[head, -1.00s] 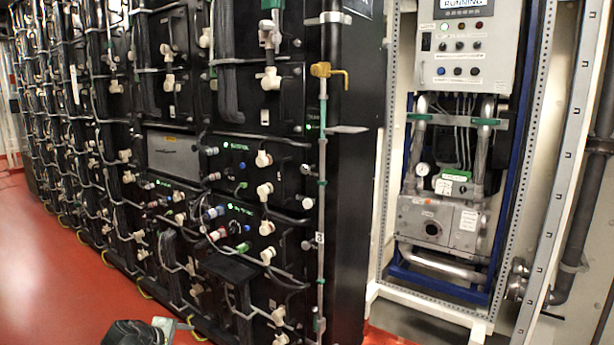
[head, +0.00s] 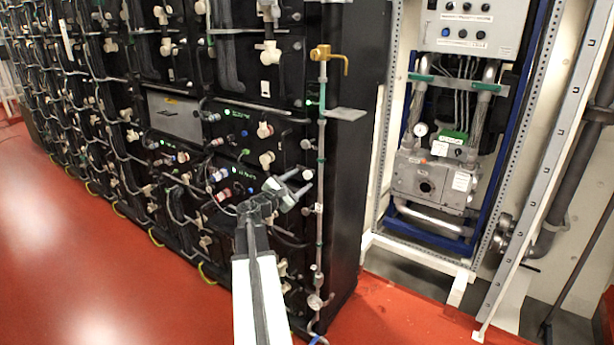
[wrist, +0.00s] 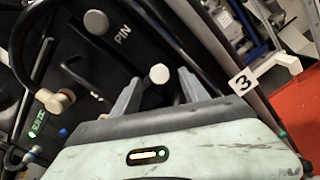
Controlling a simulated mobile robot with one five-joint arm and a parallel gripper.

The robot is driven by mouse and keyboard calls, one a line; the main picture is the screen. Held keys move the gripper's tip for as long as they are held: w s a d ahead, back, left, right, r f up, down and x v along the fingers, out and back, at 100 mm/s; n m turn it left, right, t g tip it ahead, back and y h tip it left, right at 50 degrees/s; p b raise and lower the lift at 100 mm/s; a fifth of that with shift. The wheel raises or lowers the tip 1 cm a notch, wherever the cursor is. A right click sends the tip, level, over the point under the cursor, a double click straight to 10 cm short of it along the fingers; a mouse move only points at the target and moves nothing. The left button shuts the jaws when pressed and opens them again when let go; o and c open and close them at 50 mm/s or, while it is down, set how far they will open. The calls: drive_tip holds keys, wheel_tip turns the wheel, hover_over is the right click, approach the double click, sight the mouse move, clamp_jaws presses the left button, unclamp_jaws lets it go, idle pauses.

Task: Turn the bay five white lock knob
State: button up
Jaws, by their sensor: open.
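My gripper (head: 302,182) is in front of the right end of the black battery rack, its two fingers apart and pointing right toward it. In the wrist view my gripper (wrist: 159,79) is open, and a round white knob (wrist: 159,73) shows between the fingertips. The knob faces the camera on a short dark stem; I cannot tell whether the fingers touch it. No bay-five label is readable, so I cannot tell which knob belongs to bay five.
A grey vertical pipe with a brass valve (head: 322,53) runs along the rack's right edge. A pump cabinet (head: 433,185) stands at right. Red floor (head: 70,240) is clear at left.

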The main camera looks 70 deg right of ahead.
sight(307, 176)
drive_tip(key=x, duration=0.3)
drive_tip(key=shift+d, duration=0.35)
clamp_jaws()
drive_tip(key=shift+s+d, duration=0.2)
drive_tip(key=shift+d, duration=0.25)
drive_tip(key=shift+a, duration=0.3)
drive_tip(key=shift+w+a+f, duration=0.1)
drive_tip(key=shift+a, duration=0.1)
drive_tip(key=shift+m, duration=0.4)
